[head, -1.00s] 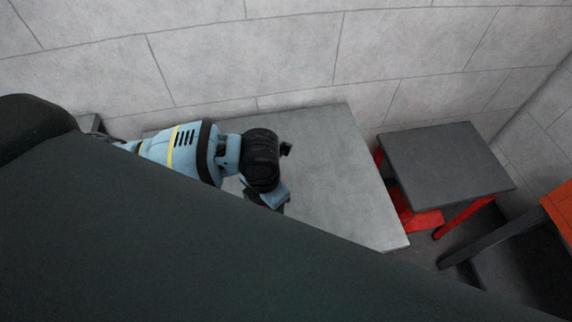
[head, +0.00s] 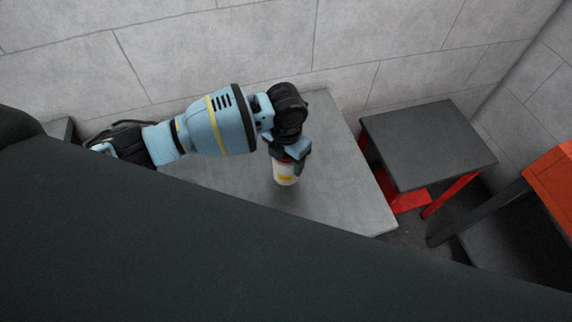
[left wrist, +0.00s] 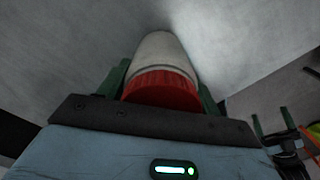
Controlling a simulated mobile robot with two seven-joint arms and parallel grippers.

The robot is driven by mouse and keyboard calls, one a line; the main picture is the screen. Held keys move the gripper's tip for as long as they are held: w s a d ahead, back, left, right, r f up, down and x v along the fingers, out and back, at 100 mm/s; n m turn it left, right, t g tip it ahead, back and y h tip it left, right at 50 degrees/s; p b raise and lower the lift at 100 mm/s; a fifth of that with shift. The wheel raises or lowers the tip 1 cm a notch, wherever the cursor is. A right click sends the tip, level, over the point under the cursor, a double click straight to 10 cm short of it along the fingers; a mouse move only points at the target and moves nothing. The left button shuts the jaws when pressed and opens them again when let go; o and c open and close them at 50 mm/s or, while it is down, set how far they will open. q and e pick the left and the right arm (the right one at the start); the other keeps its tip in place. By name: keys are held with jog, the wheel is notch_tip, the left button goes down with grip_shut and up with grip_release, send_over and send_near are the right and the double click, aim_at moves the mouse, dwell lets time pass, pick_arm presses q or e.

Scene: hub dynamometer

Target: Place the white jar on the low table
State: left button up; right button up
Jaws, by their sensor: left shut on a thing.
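The white jar (head: 284,176) has a yellow label, and its red lid (left wrist: 162,88) shows in the left wrist view. My left gripper (head: 291,158) points down and is shut on the jar near its lid, with green fingers on both sides. The jar looks upright over the light grey table (head: 340,195); I cannot tell whether its base touches the top. In the left wrist view, what looks like my right gripper (left wrist: 270,122) is at the lower right, its two fingers apart and empty, away from the jar.
A smaller dark table (head: 428,142) with red legs stands to the right of the grey table, across a narrow gap. An orange-topped piece (head: 552,190) is at the far right. A block wall runs behind. The grey top around the jar is clear.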

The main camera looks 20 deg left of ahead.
pick_arm(q)
notch_tip(320, 180, down, 3)
jog(key=shift+f, duration=0.15)
jog(key=shift+f, duration=0.2)
jog(key=o, duration=1.3)
jog(key=shift+r, duration=0.3)
notch_tip(320, 180, up, 12)
jog(key=shift+f+p, duration=0.15)
jog(key=shift+p, duration=0.3)
pick_arm(e)
jog(key=shift+w+d+r, duration=0.15)
jog(key=shift+w+r, duration=0.4)
jog(key=shift+r, duration=0.05)
